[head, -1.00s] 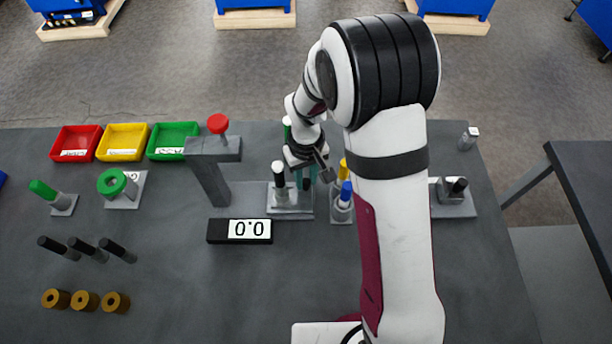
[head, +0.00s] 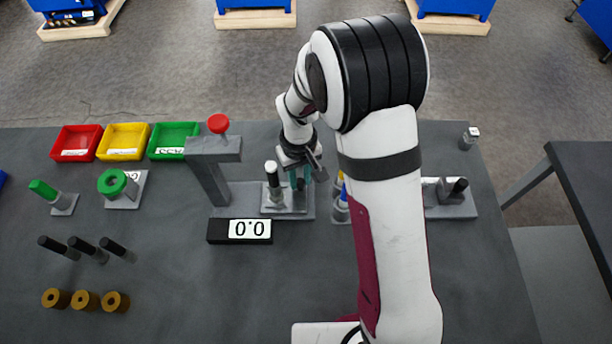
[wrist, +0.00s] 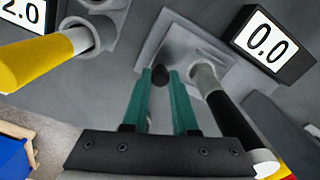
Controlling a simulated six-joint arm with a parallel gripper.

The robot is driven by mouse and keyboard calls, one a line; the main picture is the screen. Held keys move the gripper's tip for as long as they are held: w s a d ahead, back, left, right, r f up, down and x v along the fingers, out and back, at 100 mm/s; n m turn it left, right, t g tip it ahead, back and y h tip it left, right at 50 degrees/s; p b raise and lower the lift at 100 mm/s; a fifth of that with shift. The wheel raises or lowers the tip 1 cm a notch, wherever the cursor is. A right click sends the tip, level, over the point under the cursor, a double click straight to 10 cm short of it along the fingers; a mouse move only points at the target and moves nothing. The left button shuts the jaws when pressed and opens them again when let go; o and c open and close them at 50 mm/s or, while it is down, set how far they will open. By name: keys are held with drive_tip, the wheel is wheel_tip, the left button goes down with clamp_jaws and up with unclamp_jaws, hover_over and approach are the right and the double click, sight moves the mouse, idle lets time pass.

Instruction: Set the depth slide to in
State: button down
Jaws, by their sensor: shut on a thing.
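The depth slide appears to be the light grey plate (head: 270,209) on a darker grey rail beside the press column. A short dark knob (wrist: 160,74) stands up from it. My gripper (head: 300,184) is over the plate, and its teal fingers (wrist: 166,92) are shut on the knob. A black post with a white top (head: 272,178) stands on the plate left of my gripper; it also shows in the wrist view (wrist: 232,118). The fingers partly hide the knob. I see no in or out marking.
A grey press column with a red knob (head: 218,124) stands left of the slide. A display reading 0.0 (head: 240,231) lies in front. A holder with a blue-capped post (head: 341,212) is close right, partly behind my arm.

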sight(287, 187)
drive_tip(key=shift+a, duration=1.55)
drive_tip(key=c, duration=0.7)
unclamp_jaws()
drive_tip(key=shift+r, duration=0.1)
wheel_tip(287, 187, up, 16)
drive_tip(key=shift+f, duration=0.2)
